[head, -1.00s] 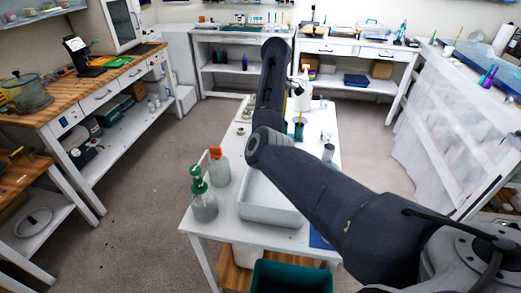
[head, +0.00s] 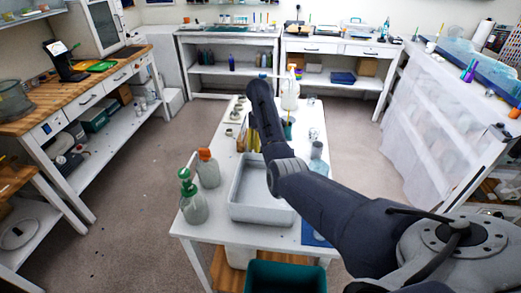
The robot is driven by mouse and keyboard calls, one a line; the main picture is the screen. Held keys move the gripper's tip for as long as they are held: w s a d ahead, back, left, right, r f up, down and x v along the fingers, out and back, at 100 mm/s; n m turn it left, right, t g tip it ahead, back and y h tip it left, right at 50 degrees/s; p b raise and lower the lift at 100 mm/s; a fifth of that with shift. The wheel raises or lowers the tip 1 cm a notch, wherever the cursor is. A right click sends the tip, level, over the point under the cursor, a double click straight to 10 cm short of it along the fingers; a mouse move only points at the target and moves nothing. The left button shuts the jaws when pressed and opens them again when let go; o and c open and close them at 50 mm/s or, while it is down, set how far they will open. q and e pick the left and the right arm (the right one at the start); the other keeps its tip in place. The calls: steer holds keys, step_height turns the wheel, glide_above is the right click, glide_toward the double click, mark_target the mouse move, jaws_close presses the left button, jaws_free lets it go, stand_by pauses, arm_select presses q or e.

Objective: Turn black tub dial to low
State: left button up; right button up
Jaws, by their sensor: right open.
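I cannot make out a black tub or its dial in the head view. A black device (head: 66,62) stands upright on the wooden counter at the left, but I cannot tell whether it has a dial. My right arm reaches from the lower right over the white central table. My right gripper (head: 251,119) is at the far end of this arm, over the back half of the table. It is open, largely hidden by its own arm, with its fingertips unclear. My left gripper is not in view.
On the white table (head: 213,228) stand a green-topped bottle (head: 192,203), an orange-capped bottle (head: 207,170), a grey tray (head: 250,205) and a white spray bottle (head: 290,95). A teal bin (head: 285,277) is below the front edge. Floor on the left is clear.

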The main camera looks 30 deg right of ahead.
steer(key=shift+f, duration=1.7)
jaws_close()
